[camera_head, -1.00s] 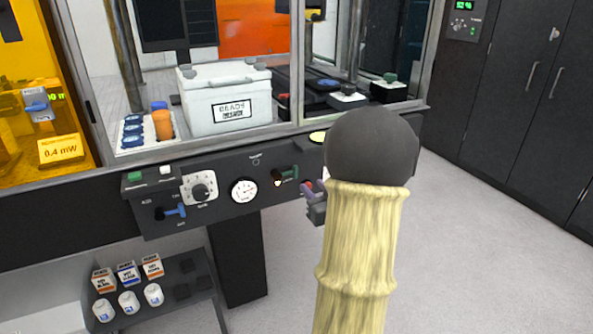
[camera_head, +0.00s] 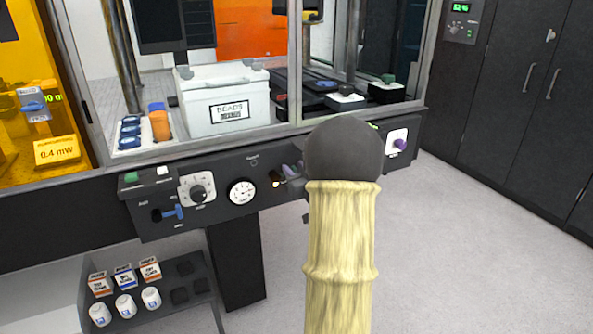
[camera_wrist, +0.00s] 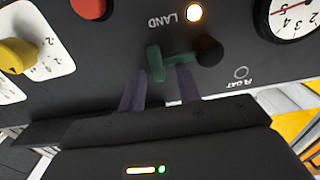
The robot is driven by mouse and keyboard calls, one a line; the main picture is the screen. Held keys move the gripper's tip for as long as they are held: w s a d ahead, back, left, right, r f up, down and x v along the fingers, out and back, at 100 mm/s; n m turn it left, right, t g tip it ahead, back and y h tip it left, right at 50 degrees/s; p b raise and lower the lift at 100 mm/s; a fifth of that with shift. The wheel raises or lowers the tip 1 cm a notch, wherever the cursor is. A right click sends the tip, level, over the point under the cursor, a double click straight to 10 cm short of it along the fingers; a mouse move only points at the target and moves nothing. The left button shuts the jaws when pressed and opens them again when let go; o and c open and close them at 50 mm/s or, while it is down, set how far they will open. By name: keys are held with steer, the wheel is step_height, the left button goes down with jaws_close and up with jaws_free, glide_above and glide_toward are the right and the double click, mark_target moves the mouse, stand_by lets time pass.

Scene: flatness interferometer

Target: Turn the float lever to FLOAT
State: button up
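The float lever (camera_wrist: 182,57) is green with a black hub, on the dark front panel. In the wrist view, which is upside down, its bar lies sideways, with the cross-shaped grip end left of the hub. LAND is printed above it, beside a lit lamp (camera_wrist: 194,12); FLOAT is printed below right. My gripper (camera_wrist: 161,72) has its two purple-grey fingers apart, tips at the grip end, which lies between or just beyond them; contact is unclear. In the head view my gripper (camera_head: 292,170) is at the lever, which is largely hidden there.
A purple knob (camera_head: 399,143) is right, beyond my arm. A red button (camera_wrist: 90,8) is near the lever. The floor in front is clear.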

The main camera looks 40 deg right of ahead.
steer(key=shift+w+a, duration=0.15)
jaws_close()
steer(key=shift+f, duration=0.1)
